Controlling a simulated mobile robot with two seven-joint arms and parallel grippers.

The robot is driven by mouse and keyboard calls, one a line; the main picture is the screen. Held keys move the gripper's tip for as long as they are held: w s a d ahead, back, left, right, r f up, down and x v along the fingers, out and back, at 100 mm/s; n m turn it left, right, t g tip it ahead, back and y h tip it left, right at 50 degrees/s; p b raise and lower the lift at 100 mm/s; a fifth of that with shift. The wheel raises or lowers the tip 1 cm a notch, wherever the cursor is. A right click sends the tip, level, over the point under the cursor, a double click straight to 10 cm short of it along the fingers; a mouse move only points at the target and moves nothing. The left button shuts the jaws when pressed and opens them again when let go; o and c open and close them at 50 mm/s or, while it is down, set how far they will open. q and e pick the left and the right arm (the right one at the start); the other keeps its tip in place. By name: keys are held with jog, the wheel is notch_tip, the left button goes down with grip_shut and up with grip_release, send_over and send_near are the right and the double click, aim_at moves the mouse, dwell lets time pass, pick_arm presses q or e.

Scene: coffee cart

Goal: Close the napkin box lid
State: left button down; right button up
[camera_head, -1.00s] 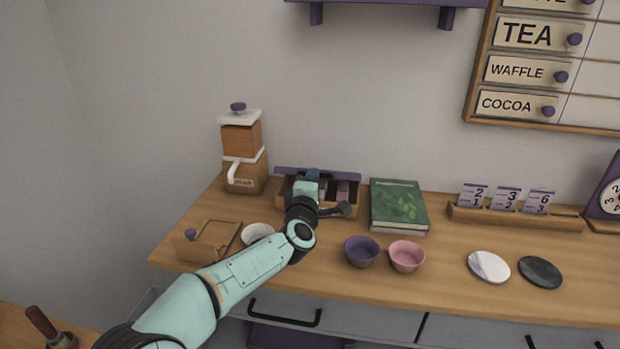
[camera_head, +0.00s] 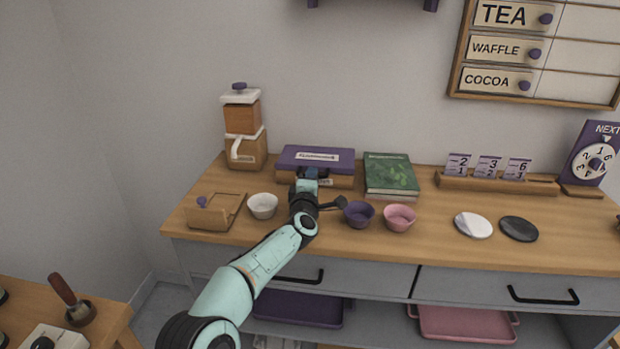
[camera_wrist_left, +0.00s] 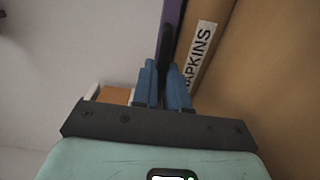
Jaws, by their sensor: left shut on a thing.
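The napkin box (camera_head: 341,182) stands at the back of the wooden counter, left of the green book. Its purple lid (camera_head: 331,155) lies down over the top, with a pale label facing up. The lid's purple edge (camera_wrist_left: 173,22) and the box's NAPKINS label (camera_wrist_left: 200,52) show in the left wrist view. My left gripper (camera_head: 306,176) is at the front of the box. Its blue fingers (camera_wrist_left: 166,82) are shut on a dark tab (camera_wrist_left: 166,45) at the lid's edge. The fingers partly hide the tab. My right gripper is not in view.
A grinder (camera_head: 243,130) stands left of the box and the green book (camera_head: 389,175) right of it. A white bowl (camera_head: 262,206), a purple bowl (camera_head: 358,213) and a pink bowl (camera_head: 399,217) are near my left forearm.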

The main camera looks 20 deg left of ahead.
pick_arm(q)
jog(key=shift+a+f, duration=0.15)
jog(key=shift+f, duration=0.05)
jog(key=c, duration=1.5)
grip_release()
jog(key=shift+w, duration=0.1)
jog(key=o, duration=0.3)
jog(key=shift+w+f, duration=0.15)
jog(key=shift+w, duration=0.15)
jog(key=shift+o, duration=0.2)
jog(key=shift+s, duration=0.15)
jog(key=shift+s+d, duration=0.25)
jog(key=shift+s, duration=0.35)
jog(key=v, duration=1.1)
jog(key=shift+r+b, duration=0.2)
jog(key=shift+b, duration=0.1)
jog(key=shift+s+d, duration=0.1)
jog(key=shift+s, duration=0.45)
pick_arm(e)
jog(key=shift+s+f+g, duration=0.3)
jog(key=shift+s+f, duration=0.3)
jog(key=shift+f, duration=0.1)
pick_arm(q)
jog(key=shift+f, duration=0.1)
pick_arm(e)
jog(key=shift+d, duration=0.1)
